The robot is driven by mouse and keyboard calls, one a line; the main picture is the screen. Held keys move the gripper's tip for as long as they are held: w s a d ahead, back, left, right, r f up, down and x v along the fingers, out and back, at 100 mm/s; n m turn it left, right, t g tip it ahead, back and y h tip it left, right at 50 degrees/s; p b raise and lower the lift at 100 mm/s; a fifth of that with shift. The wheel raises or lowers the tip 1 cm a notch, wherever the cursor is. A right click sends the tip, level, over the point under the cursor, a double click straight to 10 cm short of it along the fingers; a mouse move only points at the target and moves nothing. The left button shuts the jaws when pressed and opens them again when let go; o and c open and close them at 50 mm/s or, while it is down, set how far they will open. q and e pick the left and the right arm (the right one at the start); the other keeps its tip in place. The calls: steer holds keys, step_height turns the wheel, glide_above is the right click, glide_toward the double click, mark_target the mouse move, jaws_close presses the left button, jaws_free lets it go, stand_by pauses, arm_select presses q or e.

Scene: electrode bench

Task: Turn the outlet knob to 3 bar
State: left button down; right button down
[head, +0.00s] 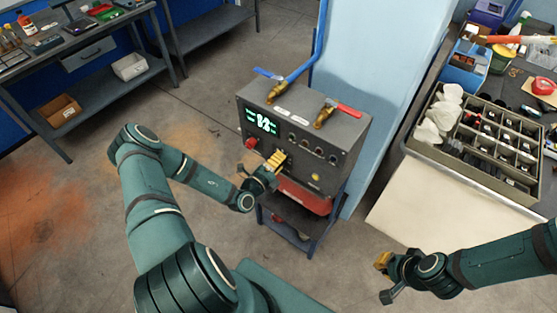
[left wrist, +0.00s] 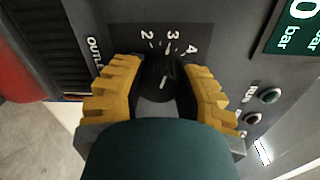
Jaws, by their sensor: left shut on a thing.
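The outlet knob (left wrist: 162,85) is a black knob on the dark grey control box (head: 345,135). In the left wrist view it sits below a printed scale with 2, 3 and 4, and its white mark points up, roughly at the 3. Most of the word OUTLET shows at left; a yellow finger hides its end. My left gripper (left wrist: 166,88) is shut on the knob, one yellow finger on each side. In the head view my left gripper (head: 276,161) covers the knob. My right gripper (head: 384,279) is at lower right, its fingers apart and empty.
A lit display (head: 262,122) is on the box front, with a red button (head: 251,143) below it. Blue (head: 268,73) and red (head: 347,109) valve levers stand on top. A compartment tray (head: 480,142) is on the right bench. Open floor lies left of the box.

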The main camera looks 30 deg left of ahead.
arm_select(q)
steer(key=shift+r, duration=0.1)
stand_by(0.3)
steer(key=c, duration=0.6)
jaws_free()
steer(key=shift+w, duration=0.1)
steer(key=s, duration=0.8)
steer(key=s+a, duration=0.1)
steer(key=s, duration=0.3)
steer(key=shift+r, duration=0.2)
steer(key=shift+d, duration=0.1)
